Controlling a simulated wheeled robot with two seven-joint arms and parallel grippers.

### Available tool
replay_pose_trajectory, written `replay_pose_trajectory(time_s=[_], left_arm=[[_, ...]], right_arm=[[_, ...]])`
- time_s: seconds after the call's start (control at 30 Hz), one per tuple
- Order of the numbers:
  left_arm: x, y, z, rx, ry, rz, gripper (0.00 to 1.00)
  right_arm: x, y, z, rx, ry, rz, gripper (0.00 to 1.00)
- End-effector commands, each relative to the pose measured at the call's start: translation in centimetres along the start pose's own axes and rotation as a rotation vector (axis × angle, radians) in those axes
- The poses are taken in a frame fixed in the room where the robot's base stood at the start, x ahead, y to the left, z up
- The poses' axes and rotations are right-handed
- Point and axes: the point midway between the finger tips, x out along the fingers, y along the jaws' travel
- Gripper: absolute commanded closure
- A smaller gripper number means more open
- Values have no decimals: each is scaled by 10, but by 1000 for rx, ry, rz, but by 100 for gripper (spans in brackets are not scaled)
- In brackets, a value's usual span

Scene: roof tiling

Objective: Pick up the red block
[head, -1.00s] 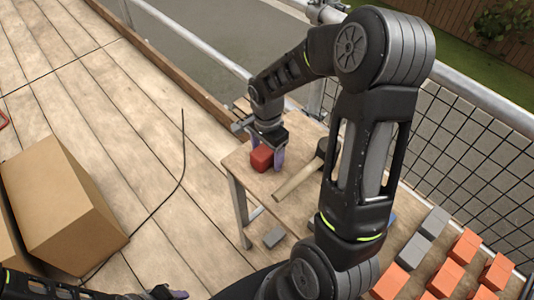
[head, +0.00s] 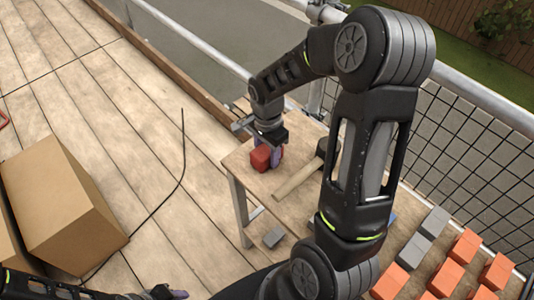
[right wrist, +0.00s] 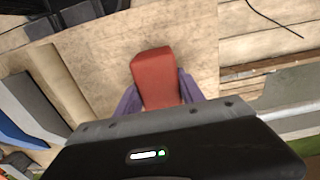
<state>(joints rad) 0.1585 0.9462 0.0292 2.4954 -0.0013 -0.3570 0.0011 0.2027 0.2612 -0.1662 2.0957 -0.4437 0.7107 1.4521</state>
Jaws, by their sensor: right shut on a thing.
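The red block (head: 261,158) is at the far left end of the small wooden table (head: 241,171) in the head view. My right gripper (head: 268,155) reaches down onto it from above, with its purple fingers shut on the block. In the right wrist view the red block (right wrist: 156,80) sits between the two purple fingers (right wrist: 157,98). I cannot tell whether the block still touches the tabletop. My left gripper (head: 168,293) shows only in part at the bottom edge of the head view, away from the table.
A hammer (head: 298,180) with a wooden handle lies on the table right of the block. Orange tiles (head: 466,247) and grey pieces (head: 435,222) lie at lower right. A cardboard box (head: 65,205) stands at left. A grey block (head: 274,237) is below the table. A mesh railing runs behind.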

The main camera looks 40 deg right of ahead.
Motion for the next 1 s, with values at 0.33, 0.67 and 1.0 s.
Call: replay_pose_trajectory(time_s=[0.33, 0.67, 1.0], left_arm=[[0, 0, 0, 0, 0, 0, 64], [0, 0, 0, 0, 0, 0, 64], [1, 0, 0, 0, 0, 0, 64]], right_arm=[[0, 0, 0, 0, 0, 0, 100], [-4, -1, 0, 0, 1, -2, 100], [-59, -2, 0, 0, 2, -6, 100]])
